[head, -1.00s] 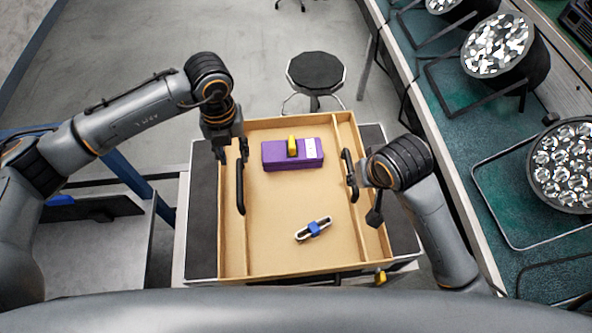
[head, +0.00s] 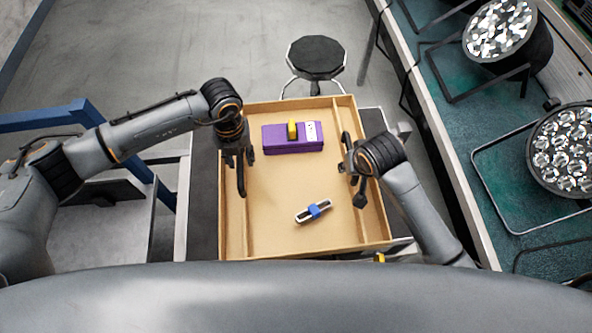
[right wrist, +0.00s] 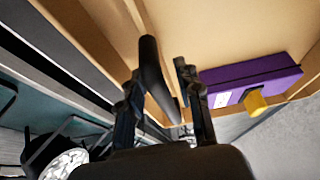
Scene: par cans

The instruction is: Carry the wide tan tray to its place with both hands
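The wide tan tray (head: 275,235) lies flat on a dark-topped cart, with a black handle on each side divider. The left handle (head: 241,182) is below my left gripper (head: 240,160), whose fingers are apart and seem to straddle its far end. My right gripper (head: 351,166) is at the right handle (head: 346,143); its fingertips are partly hidden in the head view. In the right wrist view the right gripper (right wrist: 158,85) is open, with the handle (right wrist: 151,70) between its fingers, nearer the left one.
A purple box (head: 290,145) with a yellow part and a small blue-and-white item (head: 314,210) lie in the tray. A stool (head: 315,57) stands beyond it. A green bench (head: 465,125) with lamps (head: 565,150) runs along the right.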

